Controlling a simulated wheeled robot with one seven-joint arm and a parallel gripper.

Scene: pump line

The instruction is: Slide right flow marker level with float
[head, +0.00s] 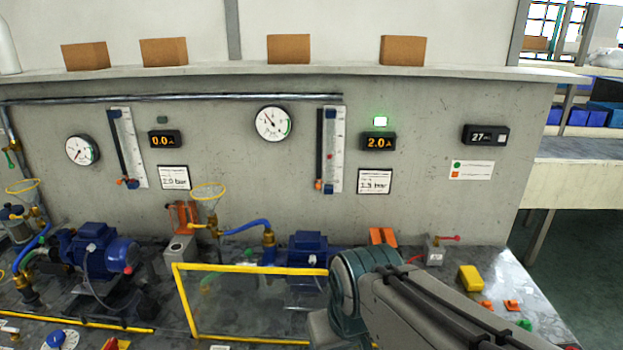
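The right flow meter (335,150) is a tall white scale plate with a dark tube along its left side, mounted on the grey wall panel. A small orange-red marker (318,185) sits low on it, next to a blue fitting at the bottom. A tiny red spot, possibly the float, shows higher up, near the middle of the meter; it is too small to be sure. My arm reaches in from the lower right, below the meter. My gripper cannot be made out in this view.
A round gauge (273,124) and a display reading 2.0 (379,142) flank the right meter. A similar left meter (127,148) has its orange marker low.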

